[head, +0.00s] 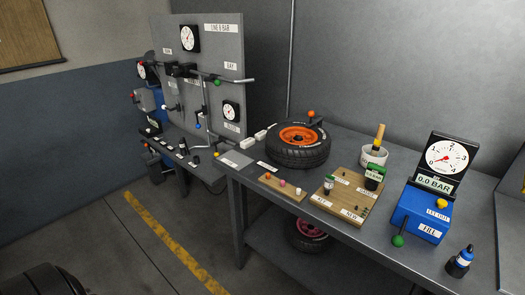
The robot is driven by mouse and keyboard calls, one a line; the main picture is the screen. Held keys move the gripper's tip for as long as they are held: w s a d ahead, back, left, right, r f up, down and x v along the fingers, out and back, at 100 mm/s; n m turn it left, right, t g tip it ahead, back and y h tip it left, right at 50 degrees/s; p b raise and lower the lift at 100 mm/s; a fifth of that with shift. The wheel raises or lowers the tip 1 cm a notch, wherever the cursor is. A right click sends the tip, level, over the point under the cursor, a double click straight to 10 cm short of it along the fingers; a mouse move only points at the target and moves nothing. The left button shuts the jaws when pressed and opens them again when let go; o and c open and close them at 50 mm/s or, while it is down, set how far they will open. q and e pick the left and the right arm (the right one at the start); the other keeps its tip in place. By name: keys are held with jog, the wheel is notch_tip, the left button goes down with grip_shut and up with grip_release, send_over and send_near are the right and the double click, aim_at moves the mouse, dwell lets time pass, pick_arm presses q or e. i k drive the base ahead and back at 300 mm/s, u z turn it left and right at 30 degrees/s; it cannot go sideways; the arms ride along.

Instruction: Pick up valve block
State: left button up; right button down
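I cannot tell for certain which of the two is the valve block; the small block looks likelier. Neither of my grippers shows in the head view.
The workbench (400,265) holds a tyre on an orange rim (298,157), a white pot with a brush (373,156), a blue inflator box (421,213) with a gauge, and a blue-capped bottle (460,261). A gauge panel (205,60) stands left. Another wheel (307,234) lies below.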

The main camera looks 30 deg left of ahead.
aim_at(249, 142)
jog(key=u, duration=0.55)
jog(key=i, duration=0.75)
jog(key=z, duration=0.15)
